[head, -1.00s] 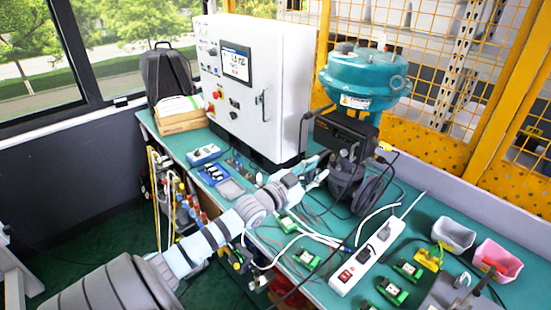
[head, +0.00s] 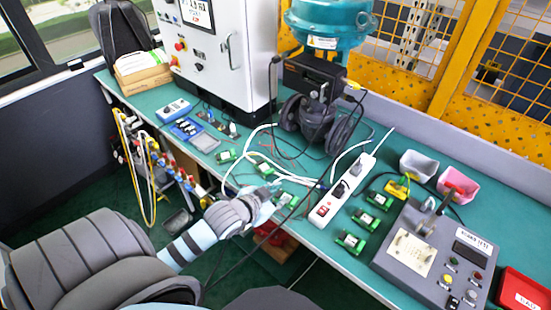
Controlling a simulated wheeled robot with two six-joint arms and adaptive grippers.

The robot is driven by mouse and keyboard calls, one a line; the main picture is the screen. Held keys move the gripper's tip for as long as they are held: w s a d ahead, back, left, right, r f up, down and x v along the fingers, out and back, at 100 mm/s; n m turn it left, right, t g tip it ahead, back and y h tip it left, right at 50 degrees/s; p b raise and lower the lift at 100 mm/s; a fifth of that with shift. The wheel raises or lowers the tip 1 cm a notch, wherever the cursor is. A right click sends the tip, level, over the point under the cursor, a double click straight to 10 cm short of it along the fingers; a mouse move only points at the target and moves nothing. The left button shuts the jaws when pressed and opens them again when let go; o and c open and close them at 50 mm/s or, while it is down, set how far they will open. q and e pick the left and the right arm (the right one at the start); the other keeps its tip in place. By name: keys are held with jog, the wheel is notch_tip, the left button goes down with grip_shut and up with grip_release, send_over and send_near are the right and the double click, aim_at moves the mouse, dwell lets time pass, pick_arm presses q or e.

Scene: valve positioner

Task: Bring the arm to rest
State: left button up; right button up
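My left arm comes in from the lower left, its elbow bent. My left gripper (head: 274,194) is at the front edge of the green bench (head: 150,98), beside the small green terminal blocks. I see nothing clearly held in it, but its fingers are too small to tell open from shut. My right gripper is out of view. The valve positioner (head: 308,76), a dark box under the teal actuator (head: 328,26), stands well behind the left gripper and apart from it.
A white power strip (head: 343,190) lies right of the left gripper, with loose cables around. A grey test box (head: 432,258) and a red box (head: 520,290) stand at the right. A white control cabinet (head: 228,60) stands behind. Hoses (head: 140,165) hang along the bench front.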

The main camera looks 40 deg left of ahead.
pick_arm(q)
jog(key=shift+s+d+f+g, duration=0.4)
jog(key=shift+s+f, duration=0.2)
jog(key=shift+s, duration=0.15)
jog(key=s+a+f+g+y, duration=0.1)
jog(key=s+a+f, duration=0.15)
jog(key=f, duration=0.45)
jog(key=s+a+f+n+g+b, duration=0.1)
jog(key=s+f, duration=0.3)
jog(key=f, duration=0.4)
jog(key=s+a+f+g+y, duration=0.1)
jog(key=s+a+f, duration=0.15)
jog(key=f, duration=0.45)
jog(key=s+d+f+g, duration=0.2)
jog(key=s+f, duration=0.3)
jog(key=s, duration=0.3)
jog(key=s+d+f+n+g+h+b, duration=0.1)
jog(key=s+d+f+g, duration=0.1)
jog(key=s+f, duration=0.4)
jog(key=s+d+f+g+b, duration=0.1)
jog(key=s+d+f, duration=0.3)
jog(key=s, duration=0.7)
jog(key=shift+s+d+f+g, duration=0.3)
jog(key=shift+f+g, duration=0.3)
jog(key=shift+f, duration=0.3)
